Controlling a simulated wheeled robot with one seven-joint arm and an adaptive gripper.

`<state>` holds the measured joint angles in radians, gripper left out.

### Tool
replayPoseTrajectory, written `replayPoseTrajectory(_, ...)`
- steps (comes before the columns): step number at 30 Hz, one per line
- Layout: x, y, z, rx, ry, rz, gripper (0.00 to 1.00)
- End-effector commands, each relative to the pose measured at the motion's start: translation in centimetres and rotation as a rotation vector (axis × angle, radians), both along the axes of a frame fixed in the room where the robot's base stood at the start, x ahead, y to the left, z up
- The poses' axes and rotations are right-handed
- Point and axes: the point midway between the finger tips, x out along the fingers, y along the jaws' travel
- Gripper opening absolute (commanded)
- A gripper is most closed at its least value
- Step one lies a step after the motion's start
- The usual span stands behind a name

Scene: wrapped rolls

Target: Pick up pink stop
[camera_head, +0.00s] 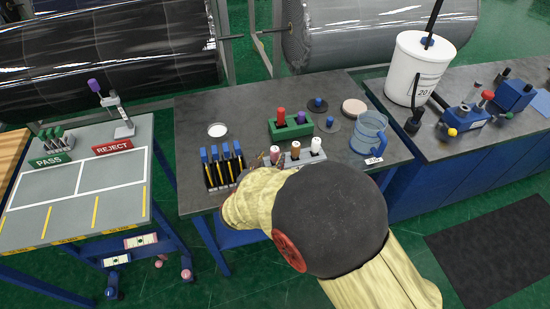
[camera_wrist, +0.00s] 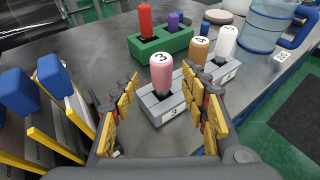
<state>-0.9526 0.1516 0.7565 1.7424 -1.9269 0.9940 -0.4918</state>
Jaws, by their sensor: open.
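The pink stop (camera_wrist: 161,72) is a pink cylinder with a 3 on its top. It stands upright in a grey holder (camera_wrist: 162,108) marked 3, and it also shows in the head view (camera_head: 275,153). My gripper (camera_wrist: 160,105) is open, with its yellow-padded fingers on either side of the pink stop and apart from it. In the head view my arm hides most of the gripper and part of the holder's front.
An orange-brown stop (camera_wrist: 198,50) and a white stop (camera_wrist: 226,40) stand to the right in the same row. A green holder (camera_wrist: 160,45) with red and purple stops is behind. Blue-topped tools (camera_head: 222,152) stand close on the left. A blue jug (camera_head: 369,133) is at right.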

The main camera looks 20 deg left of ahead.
Motion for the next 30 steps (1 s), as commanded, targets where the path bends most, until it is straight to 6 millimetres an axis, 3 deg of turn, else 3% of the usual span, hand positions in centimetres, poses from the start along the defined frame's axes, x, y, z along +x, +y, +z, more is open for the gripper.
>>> replayPoseTrajectory(9,3.9,-0.4,-1.7,0.001,0.0,-0.003,0.45)
replayPoseTrajectory(17,4.3,-0.4,-1.7,0.001,-0.001,-0.002,0.45)
replayPoseTrajectory(30,4.3,-0.4,-1.7,0.002,0.0,-0.002,0.21)
